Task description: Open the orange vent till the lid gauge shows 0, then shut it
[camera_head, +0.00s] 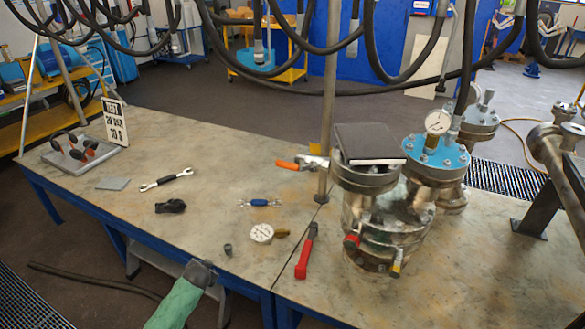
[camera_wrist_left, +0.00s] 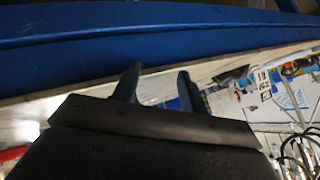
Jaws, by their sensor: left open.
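The orange vent handle (camera_head: 288,165) points left from a small metal valve beside the top of the nearer flanged vessel (camera_head: 365,215). A round white gauge (camera_head: 438,122) stands on the blue lid (camera_head: 435,158) of the vessel behind it. Its needle is too small to read. A dark flat slab (camera_head: 368,142) covers the top of the nearer vessel. My left gripper (camera_wrist_left: 158,73) is open and empty in the left wrist view, near a blue table frame (camera_wrist_left: 150,28). It is well away from the vent. My right gripper is not in view.
A loose gauge (camera_head: 261,233), a red-handled tool (camera_head: 307,250), a wrench (camera_head: 166,179) and other small items lie on the table (camera_head: 225,150). Black hoses (camera_head: 385,75) hang above the vessels. A metal post (camera_head: 329,100) stands beside the vent.

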